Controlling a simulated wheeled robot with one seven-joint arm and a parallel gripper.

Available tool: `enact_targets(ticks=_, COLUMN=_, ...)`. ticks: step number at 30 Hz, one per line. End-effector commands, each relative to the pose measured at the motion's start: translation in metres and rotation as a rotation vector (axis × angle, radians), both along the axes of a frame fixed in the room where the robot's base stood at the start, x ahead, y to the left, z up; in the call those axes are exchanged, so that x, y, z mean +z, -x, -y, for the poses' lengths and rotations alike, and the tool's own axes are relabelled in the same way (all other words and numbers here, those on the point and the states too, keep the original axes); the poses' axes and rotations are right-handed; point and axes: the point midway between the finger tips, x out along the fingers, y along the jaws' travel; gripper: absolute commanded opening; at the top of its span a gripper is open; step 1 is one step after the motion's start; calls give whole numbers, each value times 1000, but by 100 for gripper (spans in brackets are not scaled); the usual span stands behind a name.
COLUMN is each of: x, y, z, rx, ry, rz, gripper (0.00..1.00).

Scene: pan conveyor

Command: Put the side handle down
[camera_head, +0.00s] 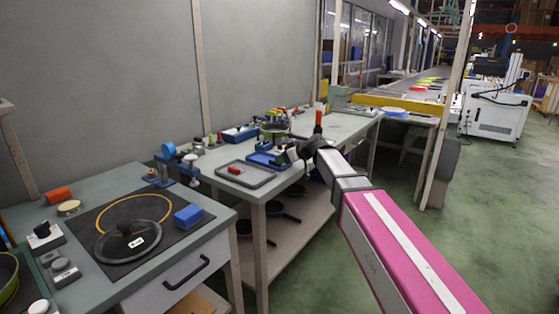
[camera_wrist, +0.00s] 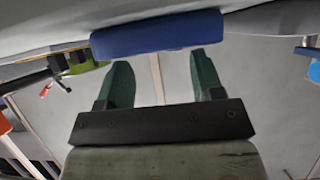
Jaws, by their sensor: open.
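My gripper (camera_wrist: 160,75) shows two green fingers spread apart in the wrist view, with nothing between them but the wall behind. A long blue piece (camera_wrist: 158,35) lies just beyond the fingertips; I cannot tell if they touch it. No side handle can be made out for sure in either view.
The near bench holds a glass lid (camera_head: 128,243) on a black mat (camera_head: 178,230) and a blue block (camera_head: 188,216). Pans sit on the shelf below.

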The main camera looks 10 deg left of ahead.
Motion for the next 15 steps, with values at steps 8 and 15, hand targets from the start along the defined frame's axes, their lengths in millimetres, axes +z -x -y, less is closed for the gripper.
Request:
enact_targets(ticks=8, x=27, y=21, z=47, rx=-1, ry=-1, rz=1, gripper=61)
enact_targets(ticks=15, x=40, y=29, z=68, rx=0, ry=0, rz=0, gripper=61)
